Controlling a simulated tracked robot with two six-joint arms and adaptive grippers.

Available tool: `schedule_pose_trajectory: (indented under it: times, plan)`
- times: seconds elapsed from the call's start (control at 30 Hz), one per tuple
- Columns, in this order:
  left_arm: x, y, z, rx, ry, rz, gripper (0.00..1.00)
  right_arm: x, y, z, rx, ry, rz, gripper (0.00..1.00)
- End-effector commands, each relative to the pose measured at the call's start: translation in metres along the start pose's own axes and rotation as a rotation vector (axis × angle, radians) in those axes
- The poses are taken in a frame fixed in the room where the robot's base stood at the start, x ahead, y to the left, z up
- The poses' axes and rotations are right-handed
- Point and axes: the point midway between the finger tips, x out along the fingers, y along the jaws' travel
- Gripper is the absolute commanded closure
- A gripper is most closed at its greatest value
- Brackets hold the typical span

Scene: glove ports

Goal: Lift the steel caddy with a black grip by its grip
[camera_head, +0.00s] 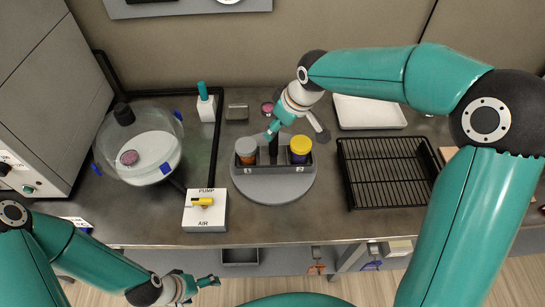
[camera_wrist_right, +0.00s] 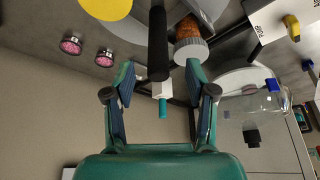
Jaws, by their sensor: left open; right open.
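The steel caddy (camera_head: 272,172) stands on a round grey disc (camera_head: 265,195) in the middle of the bench. Its black grip (camera_head: 274,148) rises between a jar with a grey lid (camera_head: 246,150) and a jar with a yellow lid (camera_head: 300,148). My right gripper (camera_head: 276,130) is open above the caddy, at the top of the grip. In the right wrist view the black grip (camera_wrist_right: 158,45) shows between the two open fingers (camera_wrist_right: 160,78); contact cannot be told. My left gripper (camera_head: 212,282) is open and empty, low in the head view, before the bench's front edge.
A glass vessel (camera_head: 152,168) stands left, with a pump switch box (camera_head: 205,220) in front. A black wire rack (camera_head: 385,170) and a white tray (camera_head: 370,112) are right. A white teal-topped bottle (camera_head: 206,106) stands behind. Bare bench lies before the disc.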

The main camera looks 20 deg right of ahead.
Motion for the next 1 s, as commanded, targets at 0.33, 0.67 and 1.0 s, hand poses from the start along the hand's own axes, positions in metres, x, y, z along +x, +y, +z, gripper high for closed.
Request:
schedule_pose_trajectory:
  times: [0.33, 0.67, 1.0]
  plan:
    - [-0.012, 0.004, 0.0, 0.0, 0.0, 0.0, 0.1, 0.026, 0.001, -0.007, 0.0, -0.004, -0.003, 0.44]
    - [-0.018, 0.007, 0.0, 0.0, 0.0, 0.0, 0.1, 0.06, 0.003, -0.01, 0.001, 0.001, -0.001, 0.44]
    - [-0.018, 0.006, 0.0, 0.0, 0.0, 0.0, 0.1, 0.06, 0.003, -0.01, 0.0, 0.001, -0.001, 0.71]
